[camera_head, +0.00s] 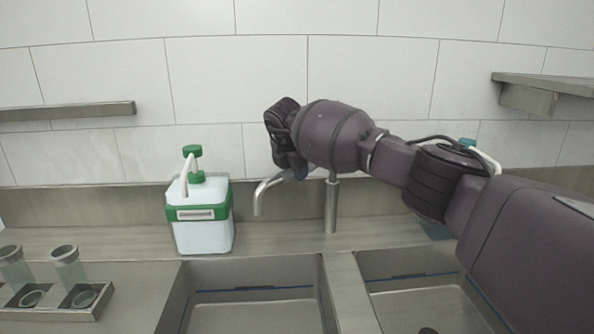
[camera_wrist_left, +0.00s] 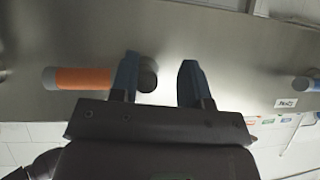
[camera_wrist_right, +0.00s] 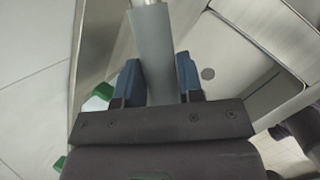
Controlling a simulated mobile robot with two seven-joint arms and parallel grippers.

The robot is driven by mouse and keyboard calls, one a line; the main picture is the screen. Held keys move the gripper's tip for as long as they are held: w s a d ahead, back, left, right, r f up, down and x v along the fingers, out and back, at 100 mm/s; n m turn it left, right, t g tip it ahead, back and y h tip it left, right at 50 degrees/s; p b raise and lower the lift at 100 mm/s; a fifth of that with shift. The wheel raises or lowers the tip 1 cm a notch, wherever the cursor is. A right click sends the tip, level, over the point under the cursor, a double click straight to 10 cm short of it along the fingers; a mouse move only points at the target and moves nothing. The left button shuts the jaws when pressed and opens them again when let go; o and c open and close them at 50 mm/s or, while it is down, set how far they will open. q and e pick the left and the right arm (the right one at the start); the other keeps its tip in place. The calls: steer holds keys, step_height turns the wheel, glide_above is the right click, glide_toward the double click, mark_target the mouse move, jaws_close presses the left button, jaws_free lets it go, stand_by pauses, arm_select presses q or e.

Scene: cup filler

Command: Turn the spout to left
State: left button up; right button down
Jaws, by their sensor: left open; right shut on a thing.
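The metal spout (camera_head: 266,188) tops an upright post (camera_head: 331,205) behind the two sinks. It extends to the left of the post, and its tip bends down behind the left basin. My right gripper (camera_head: 292,172) is at the spout, with its arm coming in from the right and partly hiding it. In the right wrist view the grey spout tube (camera_wrist_right: 152,55) lies between the two blue fingers, which are shut on it. My left gripper (camera_wrist_left: 158,78) shows only in the left wrist view, open and empty.
Left basin (camera_head: 250,300) and right basin (camera_head: 420,295) lie in front. A white and green pump container (camera_head: 203,215) stands left of the spout. A rack (camera_head: 60,305) with cups is at the far left. An orange-handled thing (camera_wrist_left: 85,78) shows beside my left gripper.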

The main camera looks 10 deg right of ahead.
steer(key=shift+r, duration=0.15)
steer(key=c, duration=1.1)
jaws_free()
steer(key=o, duration=0.3)
steer(key=shift+w+a, duration=0.15)
steer(key=v, duration=1)
steer(key=shift+s+r+p, duration=0.25)
steer(key=shift+p, duration=0.1)
steer(key=shift+f, duration=0.1)
